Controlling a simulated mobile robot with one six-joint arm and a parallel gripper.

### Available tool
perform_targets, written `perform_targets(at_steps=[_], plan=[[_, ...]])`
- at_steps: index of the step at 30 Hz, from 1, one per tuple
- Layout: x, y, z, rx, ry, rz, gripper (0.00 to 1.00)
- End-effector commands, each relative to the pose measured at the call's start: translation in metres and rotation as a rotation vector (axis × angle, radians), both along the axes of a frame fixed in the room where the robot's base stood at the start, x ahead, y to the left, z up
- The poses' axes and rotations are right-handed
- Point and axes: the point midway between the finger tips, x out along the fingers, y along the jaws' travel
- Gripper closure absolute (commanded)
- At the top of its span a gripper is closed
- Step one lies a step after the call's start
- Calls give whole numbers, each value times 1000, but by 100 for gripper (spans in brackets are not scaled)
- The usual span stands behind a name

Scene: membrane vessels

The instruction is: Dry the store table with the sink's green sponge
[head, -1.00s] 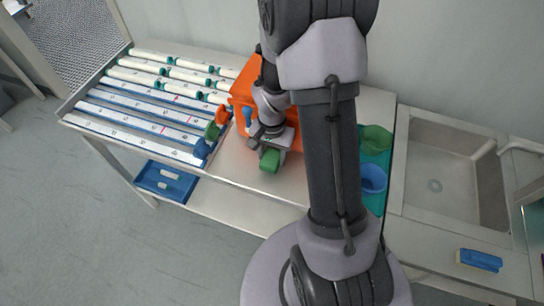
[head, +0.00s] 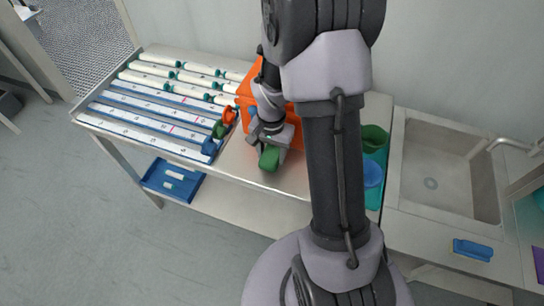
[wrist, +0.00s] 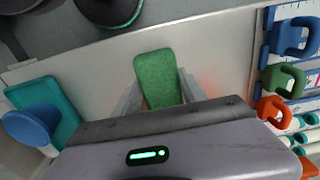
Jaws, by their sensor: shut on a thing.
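The green sponge (head: 269,158) is held in my gripper (head: 272,143) over the front part of the bare steel store table (head: 240,165). In the wrist view the sponge (wrist: 158,75) points out between the two fingers, with the steel surface (wrist: 95,68) around it. I cannot tell whether the sponge touches the table. No wet patch can be made out clearly. The sink (head: 440,170) is at the right, its basin empty apart from the drain.
An orange box (head: 247,90) stands behind my gripper. A teal mat (head: 373,198) with a green cup (head: 374,138) and a blue cup (head: 372,174) lies right. A blue block (head: 473,250) lies at the sink's front.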

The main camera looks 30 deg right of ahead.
Motion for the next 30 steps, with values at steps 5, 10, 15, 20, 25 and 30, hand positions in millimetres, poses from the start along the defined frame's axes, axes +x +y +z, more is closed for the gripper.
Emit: perform_targets(at_steps=[5,10,15,20,25,30], plan=[[3,0,19,-1,-1,3,89],[5,-1,34,-1,-1,4,89],[7,-1,41,-1,-1,6,89],[7,-1,41,-1,-1,5,89],[7,-1,40,-1,-1,5,89],[7,-1,40,-1,-1,5,89]])
